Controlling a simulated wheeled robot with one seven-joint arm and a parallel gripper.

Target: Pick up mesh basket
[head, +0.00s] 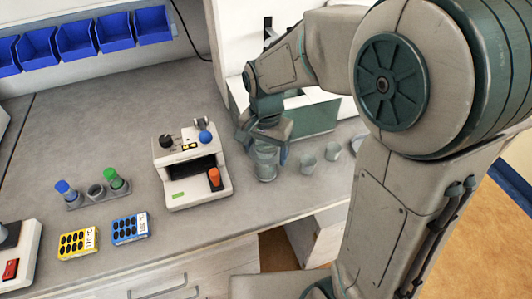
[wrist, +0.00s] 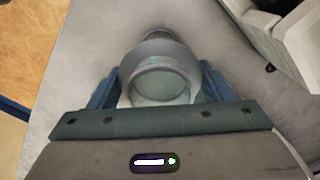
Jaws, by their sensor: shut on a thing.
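A small grey mesh basket (head: 265,170), round and cup-like, is upright below my gripper (head: 266,146) near the middle of the counter. My gripper is shut on this basket. In the wrist view the basket (wrist: 160,84) shows its round rim between the two blue fingers of my gripper (wrist: 160,72). The head view does not clearly show whether its base touches the counter. Two similar small grey cups stand to its right, a nearer one (head: 307,165) and a farther one (head: 332,151).
A white device (head: 190,172) with a blue knob and an orange switch stands just left. Farther left are a tube rack (head: 97,193), a yellow block (head: 78,243) and a blue block (head: 130,228). Blue bins (head: 85,38) line the back. The counter's front edge is close by.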

